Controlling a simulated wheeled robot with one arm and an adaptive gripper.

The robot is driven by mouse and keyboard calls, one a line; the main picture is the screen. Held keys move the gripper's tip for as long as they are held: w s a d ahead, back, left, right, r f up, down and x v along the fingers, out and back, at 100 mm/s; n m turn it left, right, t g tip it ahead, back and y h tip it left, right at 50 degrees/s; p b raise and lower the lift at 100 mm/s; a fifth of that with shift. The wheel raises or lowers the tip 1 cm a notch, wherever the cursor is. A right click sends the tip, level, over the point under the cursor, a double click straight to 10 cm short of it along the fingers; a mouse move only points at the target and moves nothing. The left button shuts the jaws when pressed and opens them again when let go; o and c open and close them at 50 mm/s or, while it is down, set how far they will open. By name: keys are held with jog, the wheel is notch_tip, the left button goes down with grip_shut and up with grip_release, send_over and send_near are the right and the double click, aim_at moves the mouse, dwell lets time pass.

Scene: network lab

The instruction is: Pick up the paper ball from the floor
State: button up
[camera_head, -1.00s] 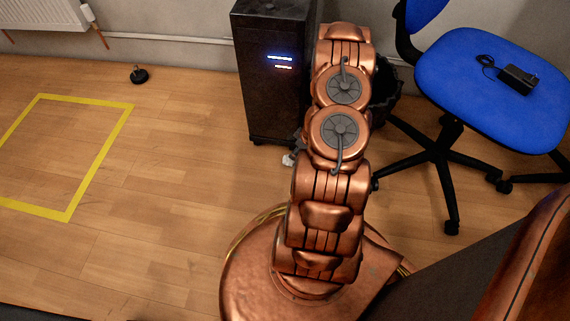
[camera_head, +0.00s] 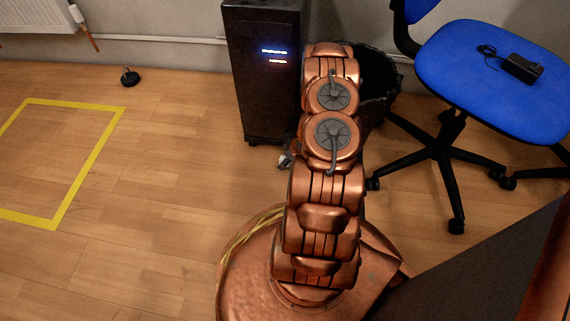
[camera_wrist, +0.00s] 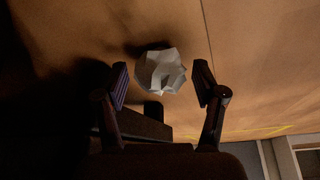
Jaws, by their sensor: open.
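The paper ball (camera_wrist: 161,72) is pale grey-white and crumpled, and lies on the wooden floor. In the wrist view my gripper (camera_wrist: 160,82) is open, with one dark finger at each side of the ball. I cannot tell whether the fingertips touch it. In the head view a small pale patch (camera_head: 284,161) shows left of my arm, near the foot of the black cabinet; it seems to be the ball, partly covered. My gripper is mostly hidden behind my arm there.
A black cabinet (camera_head: 262,80) stands just behind the ball. A dark bin (camera_head: 378,84) is partly hidden behind my arm. A blue swivel chair (camera_head: 470,65) with black legs stands at right.

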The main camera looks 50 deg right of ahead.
jog(key=shift+w+f, duration=0.15)
jog(key=shift+f, duration=0.3)
jog(key=shift+c, duration=0.3)
jog(key=c, duration=0.4)
jog(key=shift+r, duration=0.1)
